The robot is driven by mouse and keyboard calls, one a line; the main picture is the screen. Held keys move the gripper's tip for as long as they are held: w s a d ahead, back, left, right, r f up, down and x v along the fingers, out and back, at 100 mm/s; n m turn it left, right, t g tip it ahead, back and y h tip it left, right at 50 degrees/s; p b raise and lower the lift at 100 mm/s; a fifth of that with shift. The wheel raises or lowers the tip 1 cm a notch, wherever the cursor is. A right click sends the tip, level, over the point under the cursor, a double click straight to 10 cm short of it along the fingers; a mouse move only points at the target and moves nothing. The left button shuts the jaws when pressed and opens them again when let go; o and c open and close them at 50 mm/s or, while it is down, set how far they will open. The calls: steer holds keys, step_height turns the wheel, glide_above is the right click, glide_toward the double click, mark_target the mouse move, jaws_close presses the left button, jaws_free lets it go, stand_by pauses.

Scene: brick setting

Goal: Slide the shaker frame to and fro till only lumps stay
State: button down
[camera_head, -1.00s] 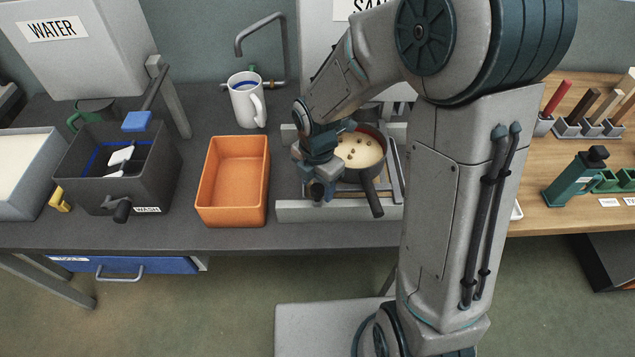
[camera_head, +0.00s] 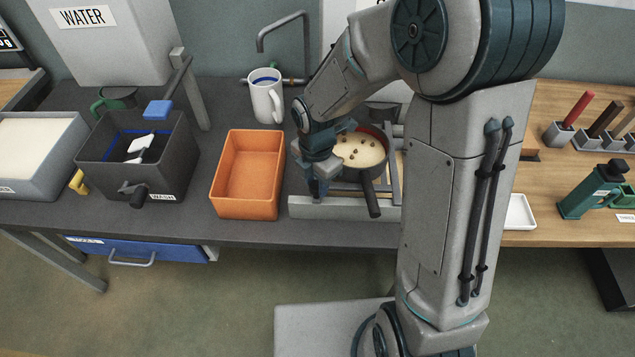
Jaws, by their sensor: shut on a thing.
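The shaker frame (camera_head: 345,209) is a light grey frame with rails on the dark bench. A round dark sieve pan (camera_head: 372,174) sits in it, its dark handle pointing towards the front. Pale sand (camera_head: 358,150) fills the pan's visible part, with several brown lumps on its surface. My gripper (camera_head: 318,187) is at the left side of the pan, pointing down, and shut on part of the shaker. The exact grip is hidden by the gripper itself. My arm hides the frame's right end.
An orange bin (camera_head: 217,190) stands close left of the frame, with a white mug (camera_head: 265,102) behind. Further left are the dark wash tub (camera_head: 170,185) and a grey tray (camera_head: 60,180).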

steer(key=shift+a, duration=0.15)
steer(key=c, duration=1)
jaws_free()
step_height(320, 180, up, 14)
steer(key=shift+f, duration=0.1)
